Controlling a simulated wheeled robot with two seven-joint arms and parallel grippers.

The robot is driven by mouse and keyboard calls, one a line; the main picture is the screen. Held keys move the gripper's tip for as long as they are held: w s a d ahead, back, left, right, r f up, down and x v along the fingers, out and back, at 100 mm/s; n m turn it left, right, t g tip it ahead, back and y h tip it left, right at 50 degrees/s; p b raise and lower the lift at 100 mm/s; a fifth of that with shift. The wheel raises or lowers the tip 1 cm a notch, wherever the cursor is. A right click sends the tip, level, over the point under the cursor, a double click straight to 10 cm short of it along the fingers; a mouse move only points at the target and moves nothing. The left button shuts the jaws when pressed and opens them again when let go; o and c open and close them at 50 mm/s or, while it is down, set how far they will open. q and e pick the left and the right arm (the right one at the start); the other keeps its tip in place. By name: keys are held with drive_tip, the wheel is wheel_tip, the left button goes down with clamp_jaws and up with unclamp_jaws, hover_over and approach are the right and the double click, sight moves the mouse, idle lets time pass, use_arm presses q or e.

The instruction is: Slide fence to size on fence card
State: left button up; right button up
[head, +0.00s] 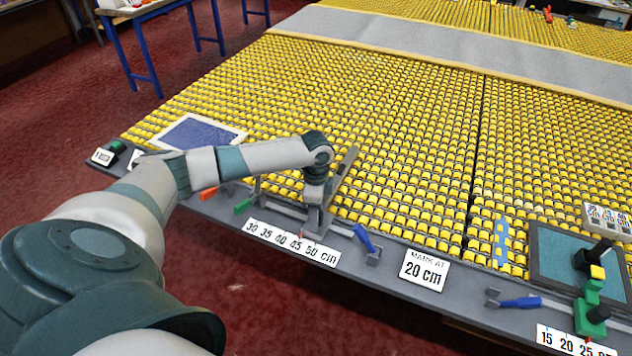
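A grey bar that looks like the fence (345,170) stands at the table's front edge and slants back over the yellow rollers. A white scale card (292,243) below it reads 30 to 50 cm. A small red mark shows at the card's upper edge, near the middle. My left gripper (313,208) points down at the near end of the fence. Its fingers are small and partly merged with the grey metal, so their opening and contact are unclear. A white card (424,270) to the right reads "MARK AT 20 cm". My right gripper is not in view.
Yellow rollers (400,130) cover the table. Along the front edge are a blue-handled clamp (365,238), another blue handle (520,302) and a green-and-black device (592,305). A second scale card (570,343) sits at lower right. A blue panel (195,134) lies behind my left arm.

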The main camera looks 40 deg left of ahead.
use_arm(q)
wheel_tip(320, 180, up, 17)
drive_tip(key=b, duration=0.4)
drive_tip(key=shift+r, duration=0.15)
idle(0.6)
